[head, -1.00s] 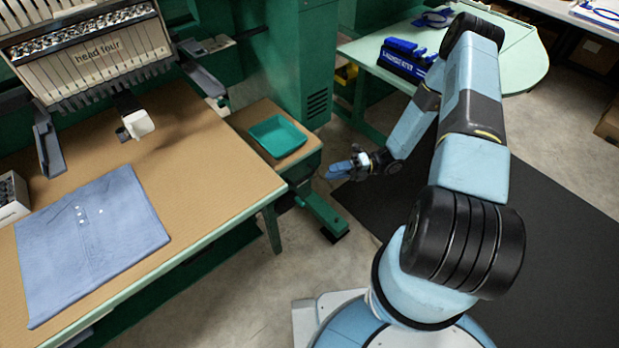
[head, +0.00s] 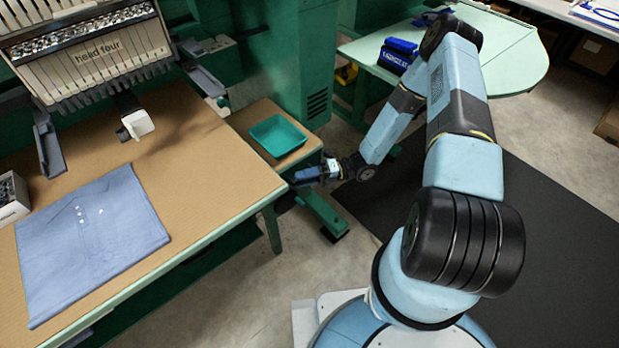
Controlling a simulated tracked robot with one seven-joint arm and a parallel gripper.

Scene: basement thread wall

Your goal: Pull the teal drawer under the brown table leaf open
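The small brown table leaf (head: 259,117) juts out at the right end of the big worktable and carries a teal tray (head: 277,135). Under the leaf's front edge is a narrow teal-green front (head: 306,160), which I take to be the drawer; it looks shut, and its lower part is hidden behind my gripper. My gripper (head: 297,179), with blue fingers, is right at this front, pointing left. I cannot tell whether it touches the drawer or a handle, or how far apart its fingers are.
The big brown worktable (head: 200,150) with folded blue cloth (head: 90,240) and an embroidery head (head: 85,50) fills the left. A green leg and foot (head: 323,215) stand below the leaf. Blue boxes (head: 397,55) sit on a pale green table (head: 490,60). A dark mat (head: 540,250) lies right.

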